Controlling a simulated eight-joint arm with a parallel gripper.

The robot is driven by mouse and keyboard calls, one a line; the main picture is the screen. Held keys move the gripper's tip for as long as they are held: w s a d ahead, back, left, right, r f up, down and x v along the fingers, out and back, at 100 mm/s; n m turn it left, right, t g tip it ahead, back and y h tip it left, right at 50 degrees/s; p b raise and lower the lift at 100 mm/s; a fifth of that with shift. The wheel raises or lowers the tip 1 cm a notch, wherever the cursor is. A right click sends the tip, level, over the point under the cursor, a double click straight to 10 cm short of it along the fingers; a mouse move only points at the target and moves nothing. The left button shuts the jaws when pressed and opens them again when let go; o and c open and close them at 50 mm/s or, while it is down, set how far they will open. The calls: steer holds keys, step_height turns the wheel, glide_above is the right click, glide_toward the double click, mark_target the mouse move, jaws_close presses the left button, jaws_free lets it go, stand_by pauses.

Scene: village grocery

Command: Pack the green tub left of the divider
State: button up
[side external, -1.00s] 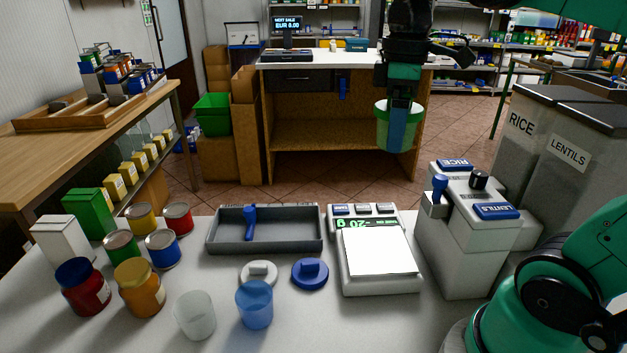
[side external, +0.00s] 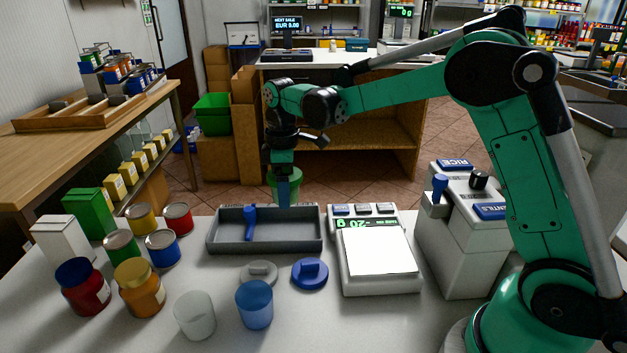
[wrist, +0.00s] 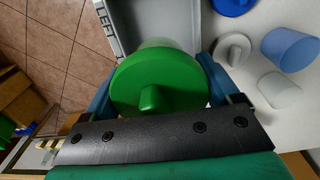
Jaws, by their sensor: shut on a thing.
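My gripper (side external: 285,193) is shut on the green tub (side external: 271,180), in the air behind the far wall of the grey tray (side external: 318,232). The fingers hide part of the tub. In the wrist view the tub's round green lid with its knob (wrist: 150,98) faces the camera, between my blue fingers (wrist: 166,92). The tray also shows in the wrist view (wrist: 122,25), with the word LEFT on its rim. A blue upright piece (side external: 250,222) stands inside the tray. I cannot tell whether it is a divider.
A scale (side external: 380,283) reading -20 g stands right of the tray. A blue lid (side external: 310,273), a grey lid (side external: 259,272), a blue cup (side external: 255,305) and a whitish cup (side external: 195,316) are in front. Several jars, cans and boxes stand at left.

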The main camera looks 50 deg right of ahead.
mark_target(287, 232)
steer(key=shift+f, duration=3.65)
steer(key=shift+w+f, duration=0.1)
steer(key=shift+f, duration=0.3)
steer(key=o, duration=1.1)
steer(key=shift+c, duration=0.2)
steer(key=shift+r, duration=4)
